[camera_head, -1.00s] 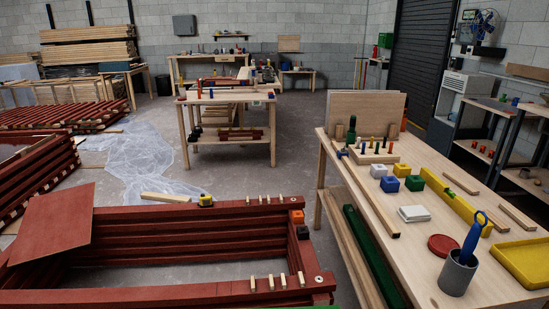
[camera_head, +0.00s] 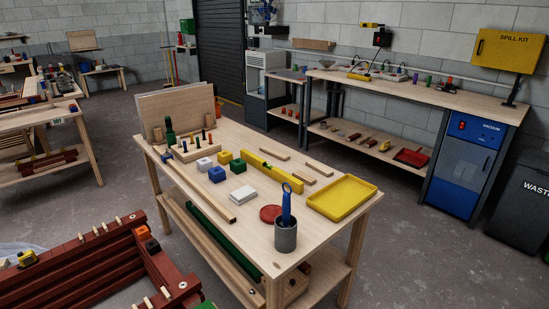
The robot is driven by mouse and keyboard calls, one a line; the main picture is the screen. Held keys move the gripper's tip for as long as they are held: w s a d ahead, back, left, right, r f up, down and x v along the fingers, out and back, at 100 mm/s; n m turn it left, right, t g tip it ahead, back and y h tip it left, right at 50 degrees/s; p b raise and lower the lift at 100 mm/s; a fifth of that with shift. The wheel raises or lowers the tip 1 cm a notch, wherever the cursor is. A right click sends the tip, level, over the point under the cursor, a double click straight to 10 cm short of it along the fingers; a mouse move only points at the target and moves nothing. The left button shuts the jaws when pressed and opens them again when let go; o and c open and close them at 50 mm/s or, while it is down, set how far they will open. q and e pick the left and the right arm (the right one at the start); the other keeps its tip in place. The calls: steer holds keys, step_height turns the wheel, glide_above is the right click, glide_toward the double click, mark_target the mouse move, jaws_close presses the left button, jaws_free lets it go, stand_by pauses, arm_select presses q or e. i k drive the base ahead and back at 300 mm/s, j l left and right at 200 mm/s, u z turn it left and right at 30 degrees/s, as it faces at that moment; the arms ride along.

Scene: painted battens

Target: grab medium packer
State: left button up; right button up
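Several small block-like pieces stand on the wooden workbench (camera_head: 240,209): a white block (camera_head: 204,165), a blue block (camera_head: 216,174), a yellow block (camera_head: 224,157) and a green block (camera_head: 237,166). Which of them, if any, is the medium packer I cannot tell. A wooden peg rack (camera_head: 197,151) with coloured pegs stands behind them. Neither of my grippers is in view.
A yellow level (camera_head: 270,171), a yellow tray (camera_head: 342,197), a grey cup (camera_head: 285,236) with a blue tool, a red disc (camera_head: 270,214) and white pads (camera_head: 243,195) share the bench. Red battens (camera_head: 80,265) stand stacked at lower left. Floor right of the bench is clear.

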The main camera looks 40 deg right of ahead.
mark_target(314, 165)
steer(key=z, duration=1.6)
steer(key=i+l+u, duration=0.1)
steer(key=u, duration=0.4)
steer(key=i+l+u, duration=0.1)
steer(key=u, duration=0.4)
steer(key=i+l+u, duration=0.25)
steer(key=l, duration=0.5)
steer(key=i+l+u, duration=0.1)
steer(key=l+u, duration=0.15)
steer(key=l, duration=0.45)
steer(key=i+l+u, duration=0.1)
steer(key=l+u, duration=0.2)
steer(key=l, duration=0.5)
